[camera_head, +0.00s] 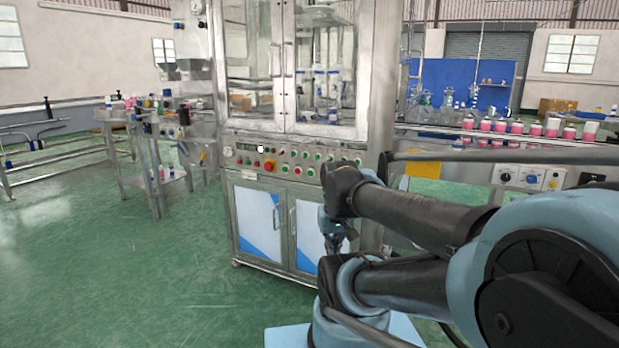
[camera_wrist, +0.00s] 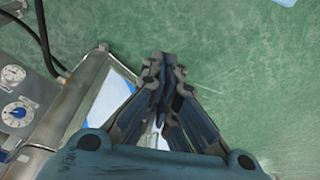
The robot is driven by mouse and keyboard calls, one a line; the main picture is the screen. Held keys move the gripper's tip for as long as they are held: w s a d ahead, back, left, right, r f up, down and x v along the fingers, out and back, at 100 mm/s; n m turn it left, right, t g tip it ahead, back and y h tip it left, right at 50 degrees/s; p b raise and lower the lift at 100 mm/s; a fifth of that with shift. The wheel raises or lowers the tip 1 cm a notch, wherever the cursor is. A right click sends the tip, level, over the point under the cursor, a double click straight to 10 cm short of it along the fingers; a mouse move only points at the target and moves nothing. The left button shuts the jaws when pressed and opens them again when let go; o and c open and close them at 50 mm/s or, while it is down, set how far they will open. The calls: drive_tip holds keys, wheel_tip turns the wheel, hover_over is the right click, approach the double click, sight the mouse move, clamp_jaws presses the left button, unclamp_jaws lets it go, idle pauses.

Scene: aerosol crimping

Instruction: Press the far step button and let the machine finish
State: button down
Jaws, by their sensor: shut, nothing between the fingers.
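The machine (camera_head: 235,185) is a tall steel cabinet with glass doors above and blue-and-white doors below. Its control panel (camera_head: 240,142) carries rows of small red, green and white buttons (camera_head: 305,156), with a larger red button on a yellow base (camera_head: 270,165). I cannot tell which one is the far step button; my arm hides the panel's right end. My gripper (camera_head: 335,240) hangs in front of the lower cabinet doors, below the panel and apart from the buttons. In the wrist view my gripper (camera_wrist: 165,75) is shut and empty, above the green floor.
A conveyor with pink-and-white bottles (camera_head: 530,128) and dials (camera_head: 530,178) runs at the right. A steel cart (camera_head: 150,180) with bottles stands at the left. Gauges (camera_wrist: 15,110) and a steel frame edge show at the left of the wrist view. The green floor in front is clear.

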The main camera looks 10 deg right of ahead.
sight(309, 176)
drive_tip(key=w+d+r+t+h, duration=0.1)
drive_tip(key=w+r+t, duration=0.15)
drive_tip(key=w, duration=1.05)
drive_tip(key=w+r+t+h, duration=0.1)
drive_tip(key=w+r, duration=0.3)
drive_tip(key=w, duration=1)
drive_tip(key=w+a+f+t, duration=0.1)
drive_tip(key=w+a+f, duration=0.1)
drive_tip(key=w, duration=0.9)
drive_tip(key=w+a+f+t, duration=0.2)
drive_tip(key=w+f, duration=0.1)
drive_tip(key=w, duration=0.9)
drive_tip(key=shift+f+h, duration=0.3)
drive_tip(key=shift+h, duration=0.1)
drive_tip(key=shift+d, duration=0.1)
drive_tip(key=shift+w+d, duration=0.85)
drive_tip(key=shift+w, duration=0.3)
drive_tip(key=shift+w+d, duration=0.8)
drive_tip(key=shift+w, duration=0.4)
drive_tip(key=shift+w+d, duration=0.85)
drive_tip(key=shift+w, duration=0.3)
drive_tip(key=shift+w+d+r, duration=0.1)
drive_tip(key=shift+w+d, duration=0.4)
drive_tip(key=shift+w, duration=0.05)
drive_tip(key=shift+s+a, duration=0.5)
drive_tip(key=shift+s, duration=0.15)
